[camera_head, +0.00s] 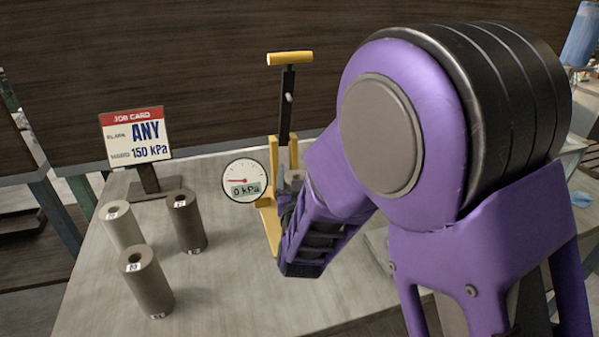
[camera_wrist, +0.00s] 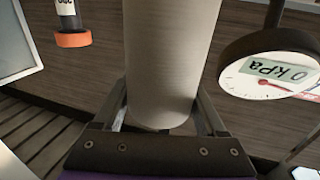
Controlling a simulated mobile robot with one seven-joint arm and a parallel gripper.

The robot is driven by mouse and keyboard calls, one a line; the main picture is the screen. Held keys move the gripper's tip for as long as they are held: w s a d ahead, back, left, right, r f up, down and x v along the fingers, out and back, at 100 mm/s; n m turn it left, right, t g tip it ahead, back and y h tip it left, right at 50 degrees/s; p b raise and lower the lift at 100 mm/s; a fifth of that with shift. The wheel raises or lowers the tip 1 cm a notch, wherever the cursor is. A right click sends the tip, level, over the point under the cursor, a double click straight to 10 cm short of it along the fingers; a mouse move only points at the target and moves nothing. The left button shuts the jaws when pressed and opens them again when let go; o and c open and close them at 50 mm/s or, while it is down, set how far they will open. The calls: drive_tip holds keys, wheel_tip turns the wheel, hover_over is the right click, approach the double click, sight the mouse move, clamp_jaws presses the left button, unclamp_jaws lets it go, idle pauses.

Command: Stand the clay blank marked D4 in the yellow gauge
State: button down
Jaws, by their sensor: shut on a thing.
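My gripper (camera_wrist: 162,112) is shut on a pale grey clay blank (camera_wrist: 170,55), with a finger on either side of it in the wrist view. No mark shows on the held blank, so I cannot tell whether it is D4. The yellow gauge (camera_head: 266,218) stands on the table in the head view, with a yellow-handled lever (camera_head: 289,58) above. Its dial (camera_head: 244,181) reads 0 kPa; the dial also shows in the wrist view (camera_wrist: 275,75). My arm hides part of the gauge and most of the gripper, so the blank's position in the gauge cannot be told.
Three blanks stand on the left of the table: a pale one (camera_head: 122,229), a dark one (camera_head: 188,225) and a brown one (camera_head: 147,285) in front. A job card (camera_head: 136,134) behind them reads ANY and 150 kPa. The table front (camera_head: 230,285) is clear.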

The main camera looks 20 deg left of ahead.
unclamp_jaws()
drive_tip(key=shift+f, duration=0.15)
drive_tip(key=shift+r, duration=0.25)
drive_tip(key=v, duration=1.2)
